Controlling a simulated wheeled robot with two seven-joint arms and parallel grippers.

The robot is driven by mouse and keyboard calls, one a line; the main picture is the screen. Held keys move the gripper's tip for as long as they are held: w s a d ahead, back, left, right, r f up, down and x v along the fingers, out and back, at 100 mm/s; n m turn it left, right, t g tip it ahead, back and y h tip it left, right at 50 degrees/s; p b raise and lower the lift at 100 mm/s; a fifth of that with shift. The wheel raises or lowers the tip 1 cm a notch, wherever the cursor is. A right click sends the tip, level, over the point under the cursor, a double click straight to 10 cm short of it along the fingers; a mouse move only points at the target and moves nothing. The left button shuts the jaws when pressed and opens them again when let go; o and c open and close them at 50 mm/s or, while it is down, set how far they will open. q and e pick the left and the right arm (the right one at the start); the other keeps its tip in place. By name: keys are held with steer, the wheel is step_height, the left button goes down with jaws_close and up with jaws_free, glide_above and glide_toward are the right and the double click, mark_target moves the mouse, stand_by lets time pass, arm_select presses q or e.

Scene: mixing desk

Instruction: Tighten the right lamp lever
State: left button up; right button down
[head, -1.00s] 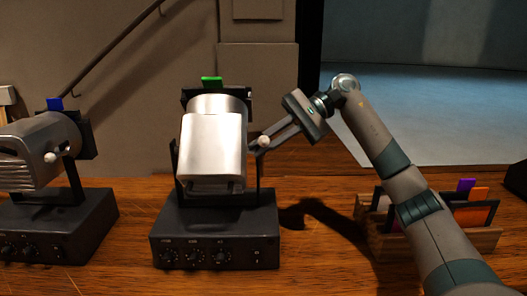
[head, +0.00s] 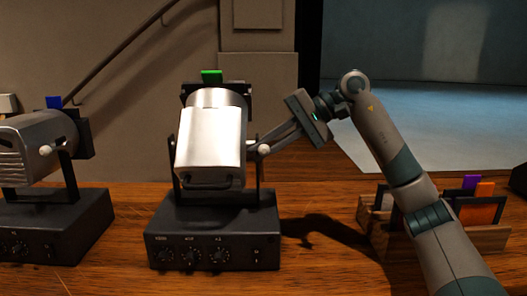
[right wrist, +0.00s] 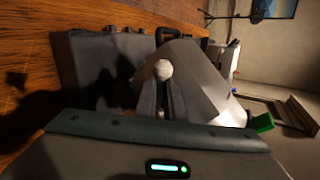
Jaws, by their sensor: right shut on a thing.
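The right lamp (head: 211,140) is a silver housing with a green tag on top, held in a dark yoke on a black control box. Its lever ends in a white ball knob (head: 264,149) on the housing's right side. My right gripper (head: 270,145) reaches in from the right and is shut on the lever at the knob. In the right wrist view the knob (right wrist: 165,69) shows at the fingertips (right wrist: 164,82), with the silver housing behind it. The fingers hide the rest of the lever. My left gripper is not in view.
The left lamp (head: 28,148), with a blue tag, stands on its own black box at the left. A wooden rack (head: 489,238) of coloured filters stands at the right, beside and partly behind my right arm. Bare wooden desk (head: 130,215) lies between the lamp boxes.

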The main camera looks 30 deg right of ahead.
steer(key=c, duration=2.1)
jaws_free()
